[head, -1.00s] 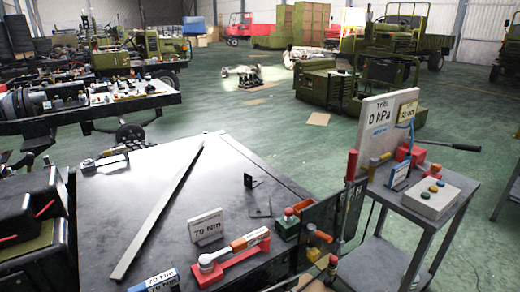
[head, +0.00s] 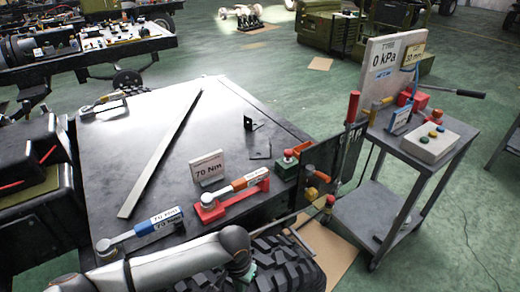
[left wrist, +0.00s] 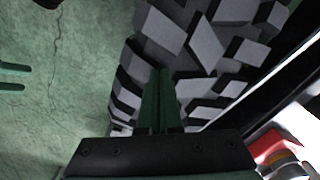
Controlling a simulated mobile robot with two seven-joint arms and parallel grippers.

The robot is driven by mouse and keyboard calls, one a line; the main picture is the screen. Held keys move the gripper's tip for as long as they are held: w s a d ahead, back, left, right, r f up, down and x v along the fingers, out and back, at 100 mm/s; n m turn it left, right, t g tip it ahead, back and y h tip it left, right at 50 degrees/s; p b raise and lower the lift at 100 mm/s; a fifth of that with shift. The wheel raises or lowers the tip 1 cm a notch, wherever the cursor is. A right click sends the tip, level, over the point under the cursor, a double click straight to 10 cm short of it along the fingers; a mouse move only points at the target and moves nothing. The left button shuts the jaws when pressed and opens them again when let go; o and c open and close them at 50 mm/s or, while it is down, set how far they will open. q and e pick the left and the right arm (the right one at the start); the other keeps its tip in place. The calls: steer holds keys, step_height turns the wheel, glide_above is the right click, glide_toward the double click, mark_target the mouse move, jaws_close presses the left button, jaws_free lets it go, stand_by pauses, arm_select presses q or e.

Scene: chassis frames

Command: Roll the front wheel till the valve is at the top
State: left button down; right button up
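The front wheel's black, chunky-treaded tyre (head: 288,262) shows at the bottom of the head view, cut off by the frame edge. Its tread (left wrist: 215,50) fills much of the left wrist view. My left arm comes in from the left, and its gripper (head: 250,272) is low over the tyre, mostly hidden by the wrist. In the left wrist view its green fingers (left wrist: 160,98) are together against or just before the tread, with nothing between them. Two separate green prongs (left wrist: 14,76) at the left edge look like my right gripper, open. The valve is not visible.
A black-topped bench (head: 110,170) behind the wheel bears a long metal bar (head: 165,150), torque wrenches and a "70 Nm" sign (head: 207,168). Cardboard (head: 325,250) lies beside the tyre; green floor is clear at right.

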mark_target(259, 282)
arm_select(q)
steer(key=shift+f, duration=0.1)
steer(key=shift+w+d+f+b, duration=0.2)
steer(key=shift+w+d+b, duration=0.15)
steer(key=shift+d, duration=0.2)
steer(key=shift+w+d+f+b, duration=0.2)
steer(key=shift+w+d, duration=0.15)
steer(key=shift+d, duration=0.2)
stand_by(0.3)
steer(key=shift+w+d+f+b, duration=0.1)
steer(key=shift+w+d+b, duration=0.35)
steer(key=shift+d, duration=0.2)
steer(key=shift+w+d+f+b, duration=0.1)
steer(key=shift+w+d+b, duration=0.3)
steer(key=shift+d, duration=0.25)
steer(key=shift+r, duration=0.1)
step_height(259, 282, up, 8)
steer(key=p, duration=0.9)
steer(key=shift+w+d+r, duration=0.2)
steer(key=shift+r, duration=0.05)
